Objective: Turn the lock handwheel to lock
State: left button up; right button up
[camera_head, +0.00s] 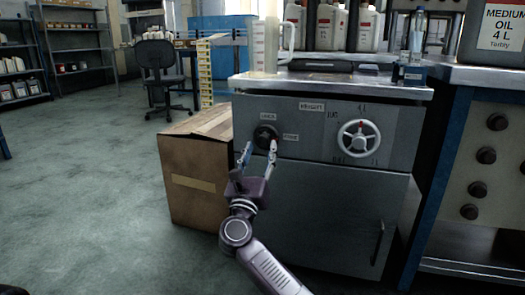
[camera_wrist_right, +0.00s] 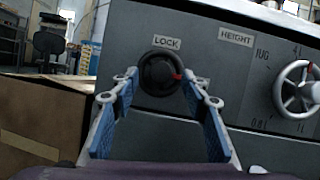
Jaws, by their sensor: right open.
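The lock handwheel is a small black knob (camera_head: 265,137) on the upper left of the grey cabinet front. In the right wrist view the black knob (camera_wrist_right: 160,73) shows a red mark on its right side and a LOCK label (camera_wrist_right: 167,43) above it. My right gripper (camera_head: 260,148) is open in front of the knob. In the right wrist view its fingers (camera_wrist_right: 155,85) stand on either side of the knob's lower part; I cannot tell whether they touch it. My left gripper is not in view.
A white handwheel (camera_head: 358,138) under the HEIGHT label sits to the right. A cardboard box (camera_head: 190,180) stands left of the grey cabinet (camera_head: 330,215). Open floor lies at left.

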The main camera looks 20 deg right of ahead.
aim_at(265, 138)
jog(key=shift+b+x, duration=0.5)
jog(key=shift+x, duration=0.9)
